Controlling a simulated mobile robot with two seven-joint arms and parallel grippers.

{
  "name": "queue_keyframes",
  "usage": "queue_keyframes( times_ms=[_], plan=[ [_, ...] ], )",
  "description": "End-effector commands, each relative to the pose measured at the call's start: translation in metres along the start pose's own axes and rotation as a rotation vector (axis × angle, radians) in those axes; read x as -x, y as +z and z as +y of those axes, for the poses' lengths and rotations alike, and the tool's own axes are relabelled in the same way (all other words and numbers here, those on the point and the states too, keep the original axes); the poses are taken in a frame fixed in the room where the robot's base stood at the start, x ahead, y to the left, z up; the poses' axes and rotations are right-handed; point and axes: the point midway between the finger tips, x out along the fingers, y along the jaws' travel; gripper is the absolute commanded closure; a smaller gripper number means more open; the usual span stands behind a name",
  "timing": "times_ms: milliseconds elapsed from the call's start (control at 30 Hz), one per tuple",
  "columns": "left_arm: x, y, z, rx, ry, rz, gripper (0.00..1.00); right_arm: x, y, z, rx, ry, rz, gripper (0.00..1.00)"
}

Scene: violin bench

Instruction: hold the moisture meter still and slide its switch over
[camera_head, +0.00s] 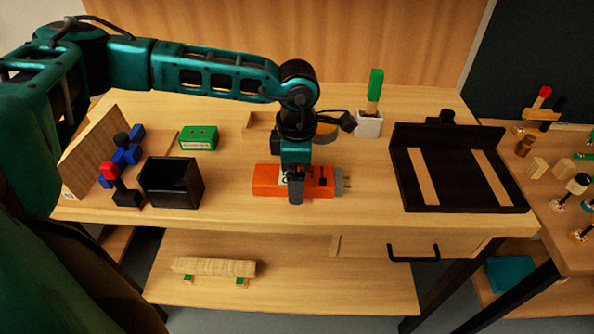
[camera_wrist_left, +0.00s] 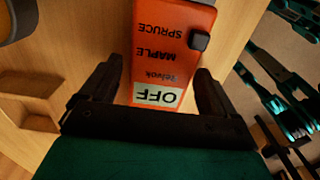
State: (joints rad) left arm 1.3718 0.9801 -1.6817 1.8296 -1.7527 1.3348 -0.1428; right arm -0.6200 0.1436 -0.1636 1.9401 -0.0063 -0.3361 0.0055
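The moisture meter (camera_head: 265,181) is an orange box lying flat on the bench, with grey prongs at its right end. In the left wrist view the meter (camera_wrist_left: 150,62) shows upside-down lettering, SPRUCE and MAPLE, and a white OFF label (camera_wrist_left: 157,96). Its black switch (camera_wrist_left: 199,40) sits near one long edge; the switch also shows in the head view (camera_head: 322,181). My left gripper (camera_head: 296,190) points down over the middle of the meter. In the wrist view its fingers (camera_wrist_left: 160,78) are apart, one on each side of the meter, with narrow gaps. My right gripper is not visible.
A white cup (camera_head: 369,124) with a green-handled tool is behind right. A black tray (camera_head: 459,167) lies right. Bench in front of the meter is clear.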

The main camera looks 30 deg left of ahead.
Motion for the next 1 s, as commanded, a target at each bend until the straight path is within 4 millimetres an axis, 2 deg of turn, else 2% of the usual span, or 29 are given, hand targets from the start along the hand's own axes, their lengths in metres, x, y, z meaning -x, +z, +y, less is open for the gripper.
queue_keyframes(
  times_ms=[67, 600, 633, 1000],
  plan=[
    [0.0002, 0.0002, -0.0001, 0.000, 0.000, 0.000, 0.18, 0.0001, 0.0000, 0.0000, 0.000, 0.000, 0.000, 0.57],
    [-0.0002, 0.0000, -0.0003, 0.000, -0.001, 0.000, 0.70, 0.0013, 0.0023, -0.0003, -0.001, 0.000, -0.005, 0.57],
    [-0.0003, -0.0001, -0.0004, 0.000, -0.001, 0.000, 0.33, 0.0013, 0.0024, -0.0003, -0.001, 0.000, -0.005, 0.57],
    [-0.0012, -0.0005, -0.0008, 0.000, -0.003, 0.002, 0.69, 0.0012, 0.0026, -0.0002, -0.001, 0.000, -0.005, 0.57]
  ],
)
